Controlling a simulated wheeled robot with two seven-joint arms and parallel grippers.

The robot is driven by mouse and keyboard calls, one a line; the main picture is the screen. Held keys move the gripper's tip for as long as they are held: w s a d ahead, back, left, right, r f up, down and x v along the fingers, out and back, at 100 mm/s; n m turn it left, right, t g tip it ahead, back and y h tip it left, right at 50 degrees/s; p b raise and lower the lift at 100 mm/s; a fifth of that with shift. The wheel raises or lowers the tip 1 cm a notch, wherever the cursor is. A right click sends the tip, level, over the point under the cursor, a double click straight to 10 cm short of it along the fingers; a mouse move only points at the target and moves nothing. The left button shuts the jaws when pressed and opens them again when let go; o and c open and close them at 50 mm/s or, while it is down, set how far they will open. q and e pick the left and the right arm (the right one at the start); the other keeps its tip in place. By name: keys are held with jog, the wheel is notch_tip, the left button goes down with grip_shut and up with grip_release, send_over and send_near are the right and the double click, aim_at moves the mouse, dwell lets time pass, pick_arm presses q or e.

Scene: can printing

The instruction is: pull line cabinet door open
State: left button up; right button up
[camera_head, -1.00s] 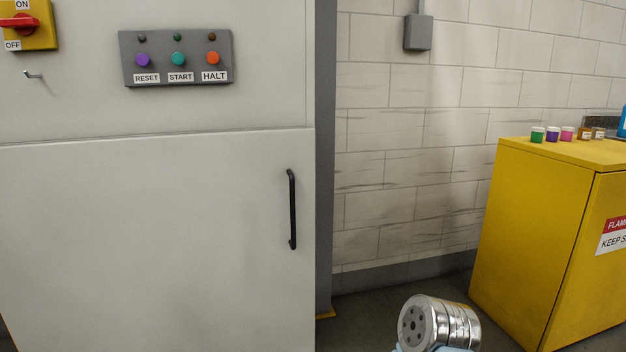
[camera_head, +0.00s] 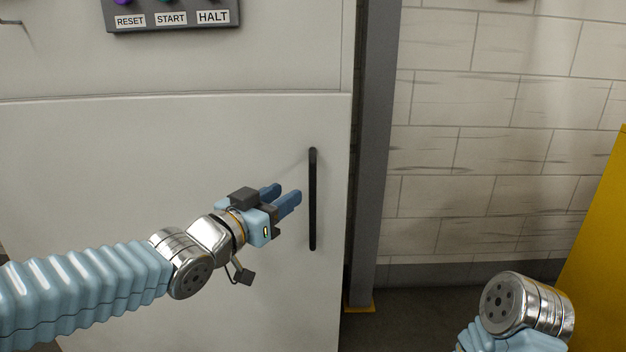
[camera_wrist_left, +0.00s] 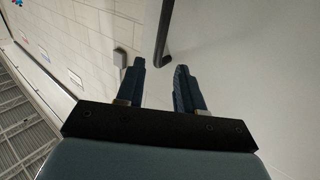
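The line cabinet door (camera_head: 150,190) is a large pale grey panel, closed flush as far as I can see. Its black vertical bar handle (camera_head: 313,200) is near the door's right edge. My left gripper (camera_head: 286,195) is just left of the handle, fingers pointing at it, empty and apart from it. In the left wrist view the two blue fingers (camera_wrist_left: 160,80) are spread with a gap, and the dark handle (camera_wrist_left: 163,35) shows beyond the fingertips. Part of my right arm shows at the lower right in the head view, but its gripper is out of view.
A control panel (camera_head: 172,14) with RESET, START and HALT labels is above the door. A grey post (camera_head: 374,150) stands right of the cabinet, before a white block wall (camera_head: 490,120). A yellow cabinet (camera_head: 600,240) is at the far right. Floor between them is clear.

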aim_at(310, 179)
pick_arm(q)
jog(key=p+x, duration=0.1)
jog(key=x, duration=0.9)
jog(key=shift+w+d, duration=0.15)
jog(key=shift+w, duration=0.1)
jog(key=shift+c, duration=0.5)
grip_shut()
